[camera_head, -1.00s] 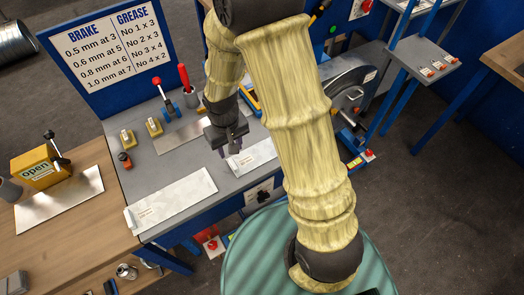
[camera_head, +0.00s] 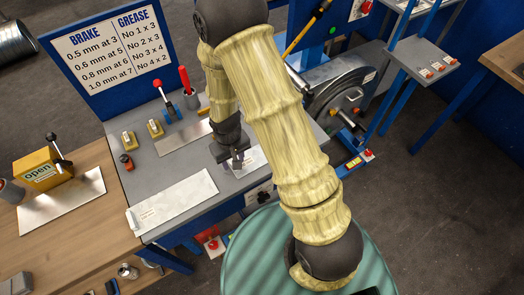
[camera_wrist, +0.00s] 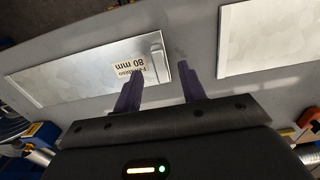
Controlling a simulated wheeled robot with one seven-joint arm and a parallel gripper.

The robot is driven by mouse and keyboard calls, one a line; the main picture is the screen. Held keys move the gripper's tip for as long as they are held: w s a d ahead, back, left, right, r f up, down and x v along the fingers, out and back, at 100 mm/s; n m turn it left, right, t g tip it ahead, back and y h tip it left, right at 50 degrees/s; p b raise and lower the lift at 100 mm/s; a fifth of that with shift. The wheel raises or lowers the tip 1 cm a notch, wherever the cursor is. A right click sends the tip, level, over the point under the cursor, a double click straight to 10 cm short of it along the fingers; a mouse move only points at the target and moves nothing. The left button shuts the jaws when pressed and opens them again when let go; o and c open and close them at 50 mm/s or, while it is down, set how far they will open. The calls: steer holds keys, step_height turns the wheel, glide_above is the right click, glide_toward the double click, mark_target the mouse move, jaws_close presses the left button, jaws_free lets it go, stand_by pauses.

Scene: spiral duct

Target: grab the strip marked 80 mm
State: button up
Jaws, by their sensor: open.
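The strip marked 80 mm (camera_wrist: 75,75) is a pale metal strip lying flat on the grey bench top, at the left of the wrist view. Its printed label reads upside down near its right end, where a raised lip or block shows. In the head view the strip (camera_head: 252,160) lies near the bench's front edge, partly hidden by my gripper. My gripper (camera_wrist: 158,84) is open, with nothing between its purple fingers. The left finger overlaps the strip's lower edge near the label; the right finger is past its right end. Contact cannot be told.
A larger labelled strip (camera_head: 172,203) lies to the left on the bench, and a bare plate (camera_head: 185,139) lies behind. A second metal sheet (camera_wrist: 268,40) is right in the wrist view. Yellow blocks (camera_head: 129,140) and red-handled tools (camera_head: 186,82) stand farther back.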

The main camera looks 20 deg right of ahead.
steer(key=shift+s+d+f, duration=0.1)
steer(key=shift+f, duration=0.6)
steer(key=shift+a+f, duration=0.1)
steer(key=shift+a, duration=0.1)
steer(key=shift+s, duration=0.1)
steer(key=shift+c, duration=0.4)
steer(key=shift+d, duration=0.1)
jaws_close()
